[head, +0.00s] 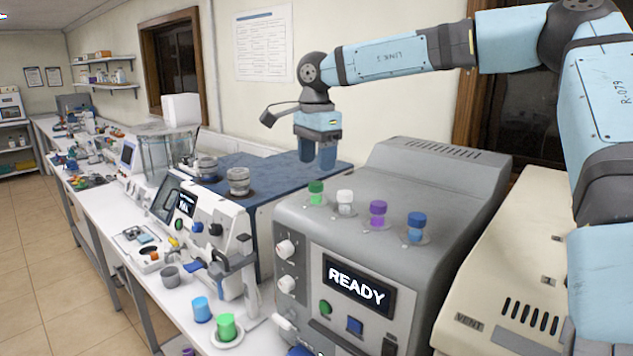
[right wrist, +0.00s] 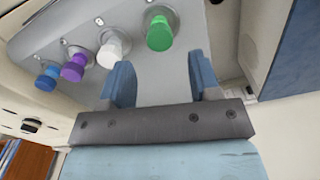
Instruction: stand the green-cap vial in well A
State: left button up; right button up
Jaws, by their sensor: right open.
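A green-cap vial (head: 316,193) stands upright in a socket on top of the grey machine (head: 440,190), at the left end of a row with white, purple and blue caps. The green cap (right wrist: 160,33) also shows in the right wrist view, beyond the fingers. Another green-topped item (head: 226,326) stands on a white round base on the bench. My right gripper (head: 317,163) is open and empty, pointing down, above and apart from the green-cap vial on the machine. My left gripper is not in view. No label for well A is readable.
The white-cap vial (head: 345,202), purple-cap vial (head: 378,213) and blue-cap vial (head: 417,226) stand close along the machine top. Its screen (head: 357,286) reads READY. A blue-topped device (head: 270,173) stands at the left, with a blue item (head: 202,309) on the bench before it.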

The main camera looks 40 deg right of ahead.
aim_at(317, 183)
notch_tip(317, 183, up, 6)
jog(key=shift+f, duration=0.15)
dwell(0.6)
